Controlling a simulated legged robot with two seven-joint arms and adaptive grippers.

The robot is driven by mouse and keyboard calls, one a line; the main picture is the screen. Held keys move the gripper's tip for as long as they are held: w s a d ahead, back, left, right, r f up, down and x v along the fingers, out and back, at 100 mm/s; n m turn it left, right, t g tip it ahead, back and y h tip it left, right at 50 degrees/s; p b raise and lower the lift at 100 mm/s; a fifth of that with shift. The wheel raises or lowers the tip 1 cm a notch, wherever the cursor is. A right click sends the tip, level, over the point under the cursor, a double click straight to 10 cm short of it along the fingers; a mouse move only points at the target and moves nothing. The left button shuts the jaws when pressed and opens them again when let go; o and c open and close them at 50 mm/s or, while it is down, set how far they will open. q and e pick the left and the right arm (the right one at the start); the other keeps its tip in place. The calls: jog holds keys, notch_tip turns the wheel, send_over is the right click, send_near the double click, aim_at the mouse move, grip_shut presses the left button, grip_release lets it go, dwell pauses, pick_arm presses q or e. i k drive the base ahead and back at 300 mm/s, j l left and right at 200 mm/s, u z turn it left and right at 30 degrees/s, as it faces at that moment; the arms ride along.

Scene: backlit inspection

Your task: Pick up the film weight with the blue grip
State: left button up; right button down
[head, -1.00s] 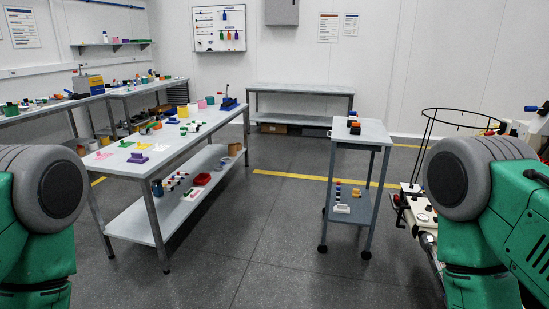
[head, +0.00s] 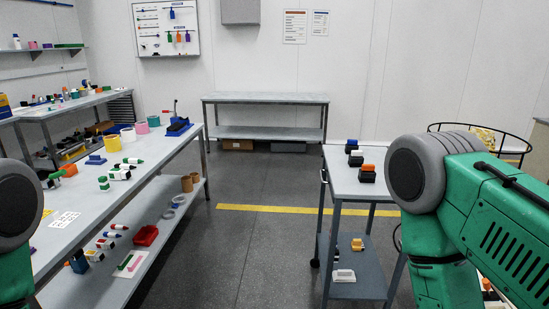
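Three small dark blocks with coloured tops stand in a row on the top of the grey cart (head: 345,185) at the right. The farthest block (head: 352,146) seems to have a blue top, the middle block (head: 356,158) a pale one, and the nearest block (head: 367,173) an orange one. They look like film weights, but they are too small to be sure of the grips. Neither of my grippers is in view. Only green and grey parts of my arms show at the left and right edges.
A long workbench (head: 97,201) with coloured items runs along the left. An empty bench (head: 265,98) stands at the back wall. A wire-rimmed bin (head: 500,135) stands behind my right arm. The floor (head: 255,245) between workbench and cart is clear.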

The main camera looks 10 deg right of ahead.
aim_at(352, 144)
jog(key=i+j+z, duration=0.1)
jog(key=i+z, duration=0.35)
jog(key=i+j+z, duration=0.2)
jog(key=z, duration=0.25)
jog(key=i+j+z, duration=0.7)
jog(key=z, duration=0.2)
jog(key=j, duration=0.1)
